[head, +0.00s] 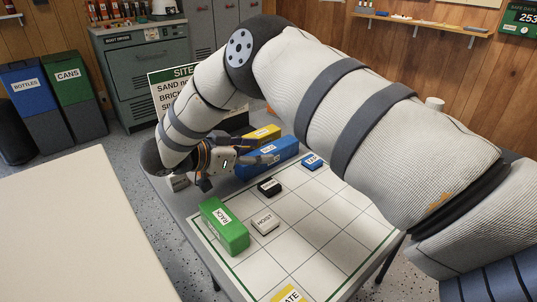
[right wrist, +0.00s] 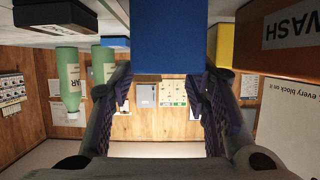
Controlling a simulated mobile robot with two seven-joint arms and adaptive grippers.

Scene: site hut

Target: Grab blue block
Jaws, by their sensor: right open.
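A long blue block (head: 284,151) with a white label lies on the table, behind the gridded board. My right gripper (head: 258,152) comes at its left end from the left, with open fingers. In the right wrist view, the blue block (right wrist: 167,36) shows at the top between the two spread fingers (right wrist: 163,88), with gaps showing at the sides. I cannot tell whether a finger touches it. A smaller blue block (head: 312,162) sits on the board to the right. My left gripper is not in view.
A green block (head: 225,226), a white block (head: 265,222) and a black block (head: 270,187) stand on the near board. A yellow block (head: 262,134) lies behind the blue one. A sign (head: 172,88) stands at the back. Green bottles (right wrist: 68,80) show in the wrist view.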

